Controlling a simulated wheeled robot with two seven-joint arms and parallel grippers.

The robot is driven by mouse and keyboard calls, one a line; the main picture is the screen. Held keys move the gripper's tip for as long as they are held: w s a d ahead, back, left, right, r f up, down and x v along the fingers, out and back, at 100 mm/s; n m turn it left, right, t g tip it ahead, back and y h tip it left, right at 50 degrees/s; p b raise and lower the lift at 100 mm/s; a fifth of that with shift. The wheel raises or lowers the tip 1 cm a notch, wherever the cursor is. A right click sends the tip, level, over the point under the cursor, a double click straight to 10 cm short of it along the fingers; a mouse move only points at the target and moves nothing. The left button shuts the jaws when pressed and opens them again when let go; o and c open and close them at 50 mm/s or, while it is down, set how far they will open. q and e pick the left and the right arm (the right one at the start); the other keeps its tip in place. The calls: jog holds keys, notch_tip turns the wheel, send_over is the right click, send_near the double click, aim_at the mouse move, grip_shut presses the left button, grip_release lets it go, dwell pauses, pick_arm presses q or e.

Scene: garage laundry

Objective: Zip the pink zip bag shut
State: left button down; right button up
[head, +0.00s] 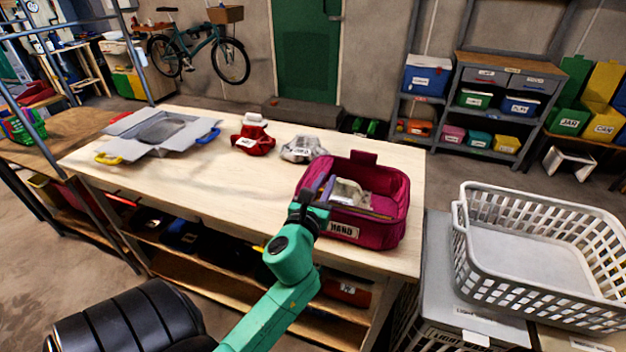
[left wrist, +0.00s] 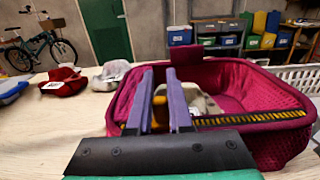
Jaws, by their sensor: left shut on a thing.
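The pink zip bag (head: 381,229), labelled "HAND", stands at the right end of the workbench with its top open and pale contents (head: 350,193) showing inside. It also shows in the left wrist view (left wrist: 285,146). A yellow-and-black zip strip (left wrist: 255,118) runs along its near rim. My left gripper (head: 325,184) is at the bag's near left part, its two purple fingers (left wrist: 159,74) pointing over the opening. The fingers are shut on a small orange-yellow piece (left wrist: 160,112) that looks like the zip pull, partly hidden by them. My right gripper is out of view.
On the workbench (head: 215,165) are a red bag (head: 253,141), a grey-white bag (head: 301,150) and a flat grey open case (head: 160,132) with blue and yellow handles. A white laundry basket (head: 545,285) stands to the right. The bench's middle is clear.

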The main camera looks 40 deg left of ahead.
aim_at(392, 210)
pick_arm(q)
jog(key=w+d, duration=0.1)
jog(key=d, duration=0.4)
jog(key=w+d, duration=0.2)
jog(key=d, duration=0.3)
jog(key=w+d, duration=0.2)
jog(key=d, duration=0.2)
jog(key=shift+d+f+p, duration=0.15)
jog(key=shift+d+p, duration=0.15)
jog(key=shift+d, duration=0.1)
jog(key=c, duration=1.1)
grip_release()
jog(key=o, duration=0.3)
jog(key=shift+w, duration=0.2)
